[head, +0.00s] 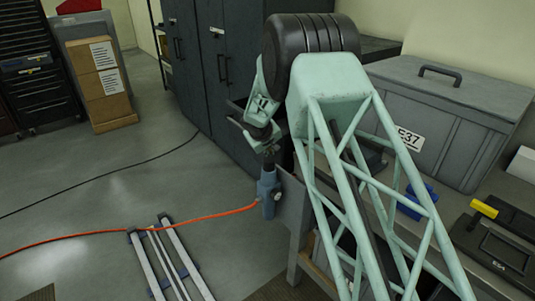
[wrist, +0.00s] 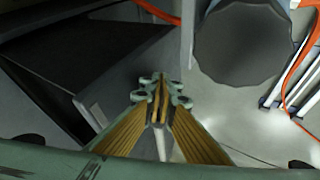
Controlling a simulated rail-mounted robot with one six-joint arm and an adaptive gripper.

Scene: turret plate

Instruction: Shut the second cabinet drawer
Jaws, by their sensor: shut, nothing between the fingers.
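My gripper (wrist: 162,85) is shut and empty in the wrist view, its fingertips together near the middle. A dark grey box-like body (wrist: 90,65) with a pale label or plate (wrist: 97,114) fills the left of that view, beside the fingers; it looks like drawer cabinetry, but I cannot tell which drawer it is. Any contact between the fingers and it cannot be made out. Tall dark cabinets (head: 205,60) stand behind the arm.
A grey lidded case (head: 440,115) sits on the bench at right. An orange cable (head: 110,229) runs across the floor to a blue device (head: 268,190). Metal rails (head: 170,265) lie on the floor. Open floor lies at left.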

